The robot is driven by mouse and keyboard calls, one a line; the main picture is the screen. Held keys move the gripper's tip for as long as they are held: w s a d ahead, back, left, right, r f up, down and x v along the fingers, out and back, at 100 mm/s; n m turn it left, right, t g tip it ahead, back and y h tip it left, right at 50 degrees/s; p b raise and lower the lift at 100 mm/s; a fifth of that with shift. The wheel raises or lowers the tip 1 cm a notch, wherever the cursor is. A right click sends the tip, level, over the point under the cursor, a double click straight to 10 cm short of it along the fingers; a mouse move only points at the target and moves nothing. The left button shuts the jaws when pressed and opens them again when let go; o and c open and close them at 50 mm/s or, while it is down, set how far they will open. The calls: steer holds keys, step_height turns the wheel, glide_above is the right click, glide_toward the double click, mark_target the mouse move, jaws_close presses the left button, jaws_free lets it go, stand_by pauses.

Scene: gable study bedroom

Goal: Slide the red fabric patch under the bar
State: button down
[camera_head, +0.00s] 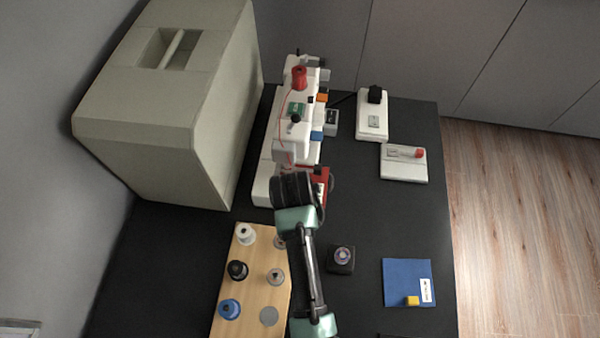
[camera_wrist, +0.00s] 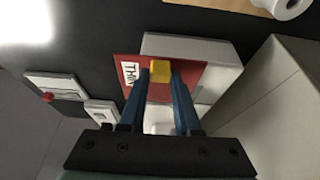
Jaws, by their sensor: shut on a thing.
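The red fabric patch (camera_head: 320,184) lies at the near end of the white sewing machine (camera_head: 262,186), partly hidden by my arm. In the wrist view the patch (camera_wrist: 192,76) carries a white lettered label and a yellow block (camera_wrist: 160,70). My gripper (camera_wrist: 161,78) has its blue fingers shut on the yellow block. In the head view my gripper's dark body (camera_head: 293,190) hides the fingers. The patch overlaps the machine's pale base (camera_wrist: 222,65). I cannot make out the bar, or whether the patch's edge is under it.
A large beige case (camera_head: 150,110) stands left of the machine. A wooden spool board (camera_head: 255,285) is in front. A blue patch with a yellow block (camera_head: 405,280), a dark spool holder (camera_head: 341,259) and two white devices (camera_head: 404,170) are at right. Dark table is clear between them.

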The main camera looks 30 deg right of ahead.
steer(key=c, duration=0.5)
jaws_free()
steer(key=shift+c, duration=0.2)
steer(key=v, duration=1.3)
steer(key=w+a+r+n+t, duration=0.2)
steer(key=w+r+t, duration=0.45)
steer(key=r, duration=0.65)
steer(key=w+a+r+n+t, duration=0.15)
steer(key=w+r+t, duration=0.45)
steer(key=r, duration=0.8)
steer(key=s+a+r+n+t+y, duration=0.1)
steer(key=s+a+r+t, duration=0.1)
steer(key=r, duration=0.8)
steer(key=s+a+r+n+t, duration=0.1)
steer(key=s+a+r+t, duration=0.2)
steer(key=r, duration=0.8)
steer(key=s+a+r+n+t+y, duration=0.1)
steer(key=s+a+r+t, duration=0.2)
steer(key=s+r+t, duration=0.3)
step_height(320, 180, up, 5)
steer(key=shift+s+a+f+y+p, duration=0.25)
steer(key=shift+y+p, duration=0.05)
steer(key=shift+p, duration=0.05)
